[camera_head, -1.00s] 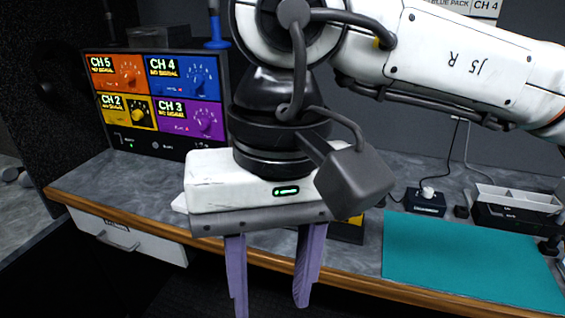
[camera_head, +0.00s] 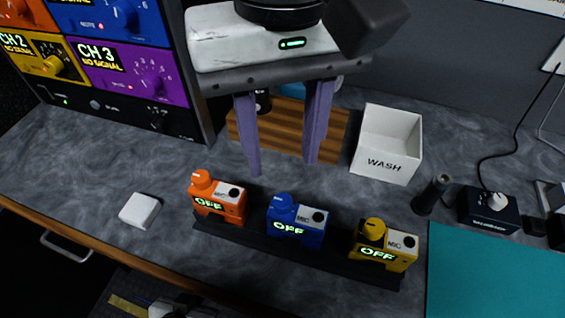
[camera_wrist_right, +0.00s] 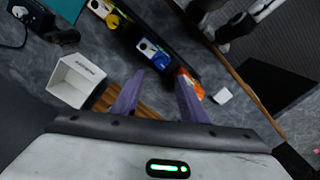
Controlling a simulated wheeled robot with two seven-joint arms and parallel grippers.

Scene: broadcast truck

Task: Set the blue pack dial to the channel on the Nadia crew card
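The blue pack (camera_head: 309,235) stands in the middle of a black rack, between an orange and a yellow pack. Its display reads OFF, and its blue dial (camera_head: 283,202) sits on top at the left. The blue pack also shows in the right wrist view (camera_wrist_right: 155,55). My right gripper (camera_head: 282,168) is open and empty, fingers pointing down, above and behind the blue pack and apart from it. Its spread purple fingers show in the wrist view (camera_wrist_right: 160,85). Only the lower edge of a wall card (camera_head: 535,6) shows; its name is not visible. My left gripper is not in view.
The orange pack (camera_head: 217,203) and yellow pack (camera_head: 384,249) also read OFF. A small white block (camera_head: 140,210) lies left. A teal mat (camera_head: 495,275) covers the right.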

